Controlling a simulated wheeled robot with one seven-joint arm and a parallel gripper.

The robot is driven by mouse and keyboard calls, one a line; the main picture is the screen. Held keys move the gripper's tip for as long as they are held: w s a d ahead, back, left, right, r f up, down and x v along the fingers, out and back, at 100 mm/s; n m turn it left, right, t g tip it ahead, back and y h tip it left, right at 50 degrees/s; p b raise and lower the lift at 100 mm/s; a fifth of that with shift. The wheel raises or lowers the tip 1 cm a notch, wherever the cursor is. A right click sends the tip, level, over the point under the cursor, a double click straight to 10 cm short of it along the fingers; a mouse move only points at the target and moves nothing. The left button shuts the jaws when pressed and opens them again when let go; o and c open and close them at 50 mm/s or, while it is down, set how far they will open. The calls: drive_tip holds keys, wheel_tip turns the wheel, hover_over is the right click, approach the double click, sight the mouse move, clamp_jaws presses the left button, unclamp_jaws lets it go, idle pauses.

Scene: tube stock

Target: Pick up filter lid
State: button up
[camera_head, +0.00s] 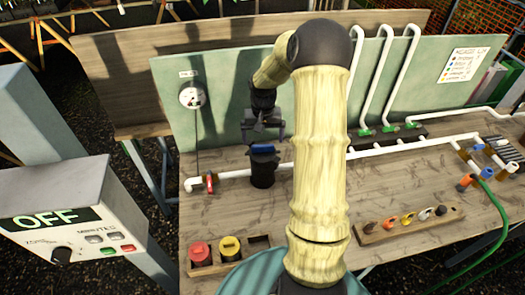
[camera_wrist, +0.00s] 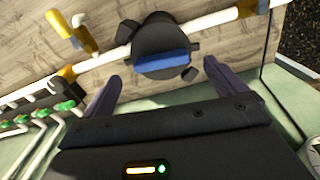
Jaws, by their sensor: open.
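The filter (camera_head: 263,175) is a black canister in the white pipe line on the wooden bench. Its dark lid with a blue bar across the top (camera_head: 263,148) is seated on it. My gripper (camera_head: 264,136) is open and empty, pointing down just above the lid. In the wrist view the lid's blue bar (camera_wrist: 162,62) lies between and beyond the two spread fingers (camera_wrist: 162,72), apart from both. Contact is not visible in either view.
A green backboard with a gauge (camera_head: 192,97) stands close behind. A red-handled valve (camera_head: 210,183) is on the pipe to the left. Red (camera_head: 200,253) and yellow (camera_head: 230,247) caps sit in a wooden holder in front. A rack of coloured fittings (camera_head: 408,222) lies right.

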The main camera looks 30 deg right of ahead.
sight(263, 146)
wheel_tip(263, 146, down, 3)
drive_tip(key=shift+a+f+p, duration=0.1)
drive_tip(key=shift+f+p, duration=0.05)
drive_tip(key=shift+p, duration=0.3)
drive_tip(key=shift+w, duration=0.1)
drive_tip(key=c, duration=1.1)
